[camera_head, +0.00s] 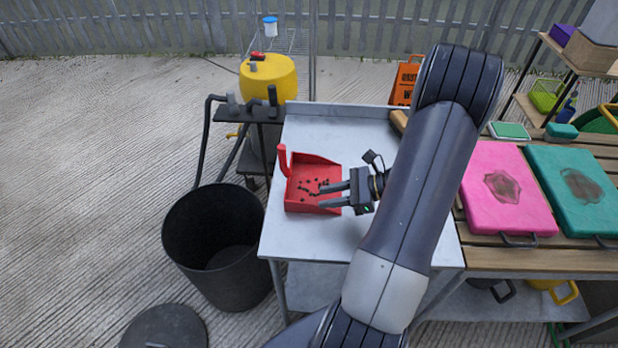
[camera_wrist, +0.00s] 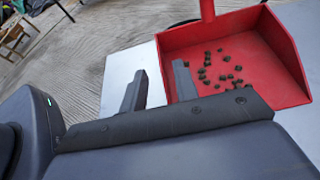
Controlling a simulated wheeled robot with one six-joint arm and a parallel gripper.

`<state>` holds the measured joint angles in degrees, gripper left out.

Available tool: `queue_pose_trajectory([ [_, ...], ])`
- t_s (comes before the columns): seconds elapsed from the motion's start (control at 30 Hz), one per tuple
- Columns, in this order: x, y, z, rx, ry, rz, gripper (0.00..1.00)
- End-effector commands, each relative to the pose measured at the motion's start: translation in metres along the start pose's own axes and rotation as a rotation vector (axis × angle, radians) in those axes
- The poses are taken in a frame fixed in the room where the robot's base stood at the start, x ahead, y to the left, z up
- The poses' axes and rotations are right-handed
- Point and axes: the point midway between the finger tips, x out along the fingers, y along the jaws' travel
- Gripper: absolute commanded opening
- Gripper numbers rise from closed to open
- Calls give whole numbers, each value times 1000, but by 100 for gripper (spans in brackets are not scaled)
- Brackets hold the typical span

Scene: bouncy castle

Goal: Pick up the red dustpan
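The red dustpan (camera_head: 313,170) lies on the metal table, its handle at the upper left and small dark bits in its pan. It also shows in the wrist view (camera_wrist: 275,50), at the upper right. My gripper (camera_head: 320,194) is at the right side of the pan, with its two fingers apart and pointing left over it. In the wrist view my gripper (camera_wrist: 160,85) shows two separated fingers with nothing between them but a view of the table and the pan's edge. I cannot tell whether a finger touches the pan.
The metal table (camera_head: 300,240) is otherwise mostly clear. A black bin (camera_head: 222,285) stands left of it, with a round dark lid (camera_head: 165,328) on the ground. A yellow tank machine (camera_head: 268,78) stands behind. Pink (camera_head: 505,180) and teal (camera_head: 575,190) pads lie on a wooden table at right.

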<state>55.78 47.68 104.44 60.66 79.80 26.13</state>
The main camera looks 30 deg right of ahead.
Motion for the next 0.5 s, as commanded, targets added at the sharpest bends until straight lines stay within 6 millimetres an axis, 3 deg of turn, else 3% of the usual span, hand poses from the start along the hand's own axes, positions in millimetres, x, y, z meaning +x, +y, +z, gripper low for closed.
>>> queue_pose_trajectory([
  [0.1, 16, 0, 0, 2, -1, 3, 29],
  [0.27, 27, 1, -1, 2, 0, 1, 29],
  [0.5, 62, 3, -6, 2, 0, 5, 29],
])
